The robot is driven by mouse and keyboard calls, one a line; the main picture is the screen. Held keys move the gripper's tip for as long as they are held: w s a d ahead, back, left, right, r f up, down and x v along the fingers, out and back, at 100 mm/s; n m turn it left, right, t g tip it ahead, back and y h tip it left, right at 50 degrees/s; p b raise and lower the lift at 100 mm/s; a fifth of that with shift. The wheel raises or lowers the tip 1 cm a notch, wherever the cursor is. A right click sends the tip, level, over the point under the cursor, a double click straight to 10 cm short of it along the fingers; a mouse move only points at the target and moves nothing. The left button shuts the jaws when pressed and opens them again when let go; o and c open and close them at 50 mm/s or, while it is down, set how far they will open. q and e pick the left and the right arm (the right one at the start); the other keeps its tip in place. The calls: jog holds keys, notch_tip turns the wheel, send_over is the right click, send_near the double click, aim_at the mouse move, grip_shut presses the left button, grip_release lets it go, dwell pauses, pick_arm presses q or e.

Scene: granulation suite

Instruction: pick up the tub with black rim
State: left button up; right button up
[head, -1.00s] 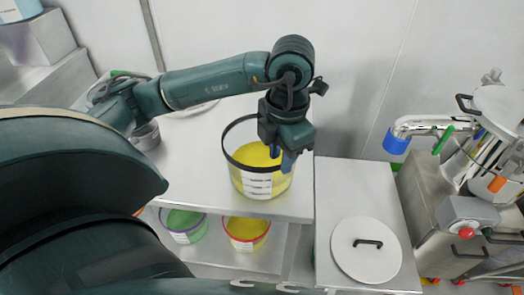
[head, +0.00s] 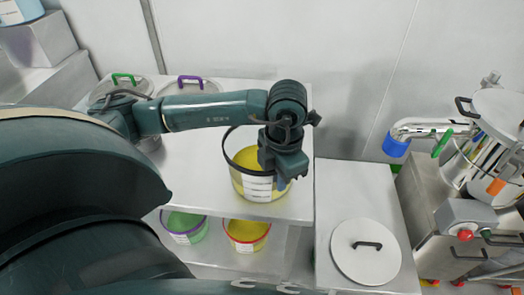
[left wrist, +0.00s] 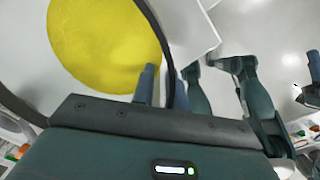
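The tub with black rim (head: 257,187) stands on the steel bench in the head view. It has a clear wall, a white label and yellow contents. Its black rim and yellow contents (left wrist: 105,45) fill the upper left of the left wrist view. My left gripper (head: 287,182) is at the right side of the tub's rim. In the left wrist view its blue fingertips (left wrist: 160,84) are close together, one on each side of the rim, and look shut on it. The fingertips are mostly hidden in the head view. My right gripper is not in the head view.
Two lidded tubs, with green (head: 124,79) and purple (head: 190,82) handles, stand at the bench's back. Green (head: 185,225) and yellow (head: 247,232) tubs sit on the lower shelf. A white lid (head: 366,251) lies to the right. Steel machinery (head: 465,210) is at far right.

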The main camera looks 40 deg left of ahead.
pick_arm(q)
grip_shut()
dwell(1.2)
jog(key=shift+r, duration=0.15)
notch_tip(320, 180, up, 10)
jog(key=shift+f, duration=0.1)
dwell(1.7)
